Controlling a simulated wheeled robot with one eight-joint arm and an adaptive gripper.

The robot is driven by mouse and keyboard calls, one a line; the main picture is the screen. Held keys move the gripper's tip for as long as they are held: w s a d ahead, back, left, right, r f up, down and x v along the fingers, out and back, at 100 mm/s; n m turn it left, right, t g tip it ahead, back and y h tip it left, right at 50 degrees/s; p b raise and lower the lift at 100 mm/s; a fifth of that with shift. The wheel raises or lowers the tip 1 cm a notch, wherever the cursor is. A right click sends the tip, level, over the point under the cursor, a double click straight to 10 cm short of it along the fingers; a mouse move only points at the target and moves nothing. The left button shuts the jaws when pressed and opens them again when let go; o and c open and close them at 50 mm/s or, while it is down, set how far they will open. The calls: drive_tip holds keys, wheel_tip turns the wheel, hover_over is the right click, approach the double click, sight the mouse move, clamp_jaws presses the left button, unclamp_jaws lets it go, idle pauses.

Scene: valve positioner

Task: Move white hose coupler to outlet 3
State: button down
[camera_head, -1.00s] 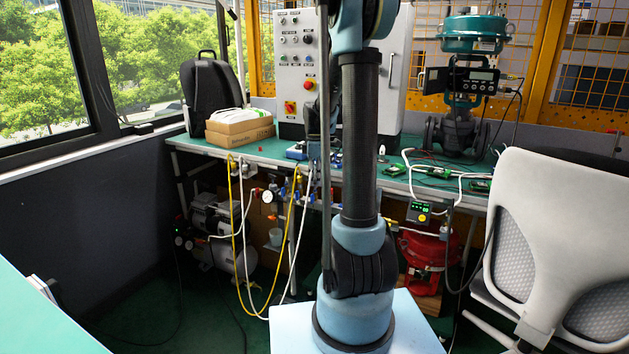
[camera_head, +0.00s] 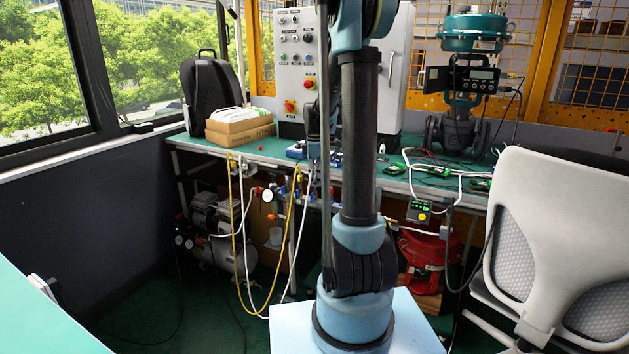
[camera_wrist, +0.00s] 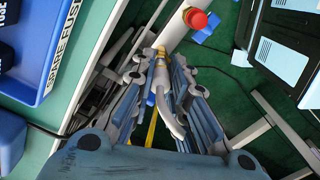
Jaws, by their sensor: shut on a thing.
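The white hose coupler (camera_wrist: 164,80) is between the fingers of my gripper (camera_wrist: 160,66) in the wrist view, with its white hose curving down below it. My gripper is shut on it. A brass fitting (camera_wrist: 161,50) shows just beyond the coupler, by the white pipe (camera_wrist: 180,28); I cannot tell whether they are joined. In the head view my arm hides most of the gripper, and the white hose (camera_head: 300,225) hangs below the bench edge. The outlet numbers are not readable, so outlet 3 cannot be told apart.
A yellow hose (camera_head: 235,230) hangs beside the white one, and a round gauge (camera_head: 268,196) sits under the bench edge (camera_head: 240,158). A red knob (camera_wrist: 195,19) is close to my gripper in the wrist view. An office chair (camera_head: 555,240) stands at the right.

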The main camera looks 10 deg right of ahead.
sight(315, 176)
drive_tip(key=shift+f, duration=0.5)
idle(0.3)
drive_tip(key=c, duration=1.5)
unclamp_jaws()
drive_tip(key=shift+r, duration=0.1)
wheel_tip(315, 176, up, 12)
drive_tip(key=shift+f, duration=0.25)
drive_tip(key=s+f+m+t, duration=0.15)
drive_tip(key=s+m, duration=0.65)
drive_tip(key=s, duration=1.2)
drive_tip(key=s+f+m, duration=0.2)
drive_tip(key=s+f, duration=0.1)
drive_tip(key=s, duration=0.2)
drive_tip(key=s+f+m, duration=0.2)
drive_tip(key=s+f, duration=0.2)
drive_tip(key=s+f+m, duration=0.3)
drive_tip(key=s+f, duration=0.1)
drive_tip(key=s, duration=0.1)
drive_tip(key=shift+s+t, duration=0.35)
